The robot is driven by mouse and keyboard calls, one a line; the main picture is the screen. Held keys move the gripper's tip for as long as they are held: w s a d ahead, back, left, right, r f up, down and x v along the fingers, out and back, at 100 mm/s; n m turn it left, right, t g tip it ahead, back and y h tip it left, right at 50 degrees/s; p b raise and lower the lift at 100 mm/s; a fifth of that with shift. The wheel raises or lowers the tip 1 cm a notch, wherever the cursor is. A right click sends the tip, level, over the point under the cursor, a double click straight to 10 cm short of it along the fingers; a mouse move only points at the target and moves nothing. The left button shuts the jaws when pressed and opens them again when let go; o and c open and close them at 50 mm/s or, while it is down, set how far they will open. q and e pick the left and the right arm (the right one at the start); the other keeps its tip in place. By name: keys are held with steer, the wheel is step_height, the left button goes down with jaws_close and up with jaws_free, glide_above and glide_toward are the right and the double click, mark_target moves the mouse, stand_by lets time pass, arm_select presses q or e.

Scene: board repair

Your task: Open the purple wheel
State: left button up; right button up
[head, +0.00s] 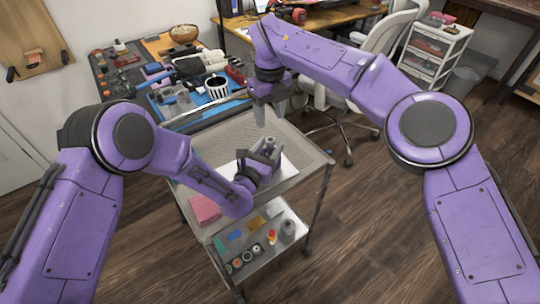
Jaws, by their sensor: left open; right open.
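No purple wheel can be made out clearly in the head view. A white board or sheet (288,170) lies on the top of the metal cart, partly hidden by my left gripper. My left gripper (263,156) is low over this board, with its jaws open. Small grey and purple parts around its fingers are too small to tell apart, and I cannot tell if it touches anything. My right gripper (271,108) is open and empty, pointing down above the far edge of the cart.
The metal cart (312,159) has a pink block (205,210) at its near left. Its lower shelf (262,262) holds several small parts. Behind it is a workbench with tools and a striped cup (217,87). A white chair (392,40) stands behind right. The floor on the right is clear.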

arm_select(q)
steer(key=shift+w+d+r, duration=0.1)
steer(key=shift+w+d, duration=0.05)
steer(key=shift+d, duration=0.1)
arm_select(e)
steer(key=shift+s+d+r, duration=0.1)
steer(key=shift+s+r, duration=0.05)
arm_select(q)
steer(key=shift+c, duration=0.3)
